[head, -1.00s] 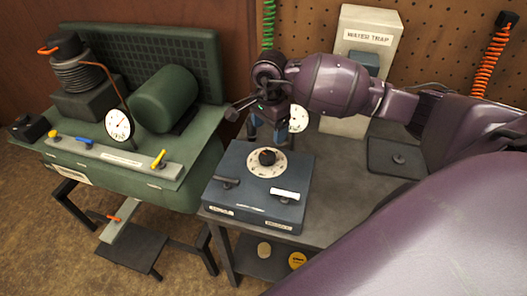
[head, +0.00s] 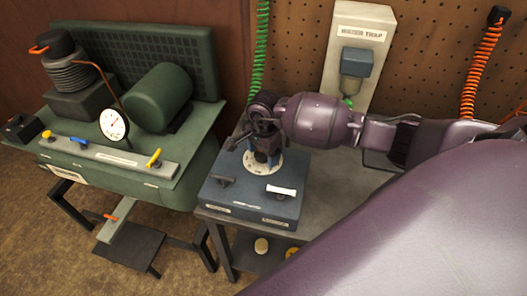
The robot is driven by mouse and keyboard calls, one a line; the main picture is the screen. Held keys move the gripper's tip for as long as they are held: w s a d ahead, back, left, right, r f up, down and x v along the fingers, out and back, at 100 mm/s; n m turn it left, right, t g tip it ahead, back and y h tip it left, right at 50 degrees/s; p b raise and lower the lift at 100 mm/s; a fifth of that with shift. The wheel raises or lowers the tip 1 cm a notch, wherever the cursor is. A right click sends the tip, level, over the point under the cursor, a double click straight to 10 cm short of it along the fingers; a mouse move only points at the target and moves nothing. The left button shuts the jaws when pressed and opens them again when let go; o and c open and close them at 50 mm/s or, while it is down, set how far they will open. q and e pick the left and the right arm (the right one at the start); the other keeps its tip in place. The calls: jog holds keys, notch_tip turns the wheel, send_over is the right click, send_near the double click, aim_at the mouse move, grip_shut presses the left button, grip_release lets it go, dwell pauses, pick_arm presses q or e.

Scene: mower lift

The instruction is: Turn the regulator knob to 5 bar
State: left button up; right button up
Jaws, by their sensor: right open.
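The regulator box (head: 240,205) is a blue-grey block on the grey table, with a round white dial plate (head: 262,169) on its top. My right gripper (head: 266,160) points down over this dial plate, with its blue-tipped fingers at the knob's place. It is open. The knob is hidden behind the gripper, so I cannot tell whether the fingers touch it or where it points. The box also carries a dark lever (head: 223,181) and a white-handled lever (head: 281,191). My left gripper is not in view.
A green compressor (head: 160,100) with a white gauge (head: 114,124) and several coloured levers stands at the left. A water trap panel (head: 361,40) stands behind the table. Green (head: 261,45) and orange (head: 483,60) coiled hoses hang at the back.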

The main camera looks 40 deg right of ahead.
jog(key=c, duration=0.9)
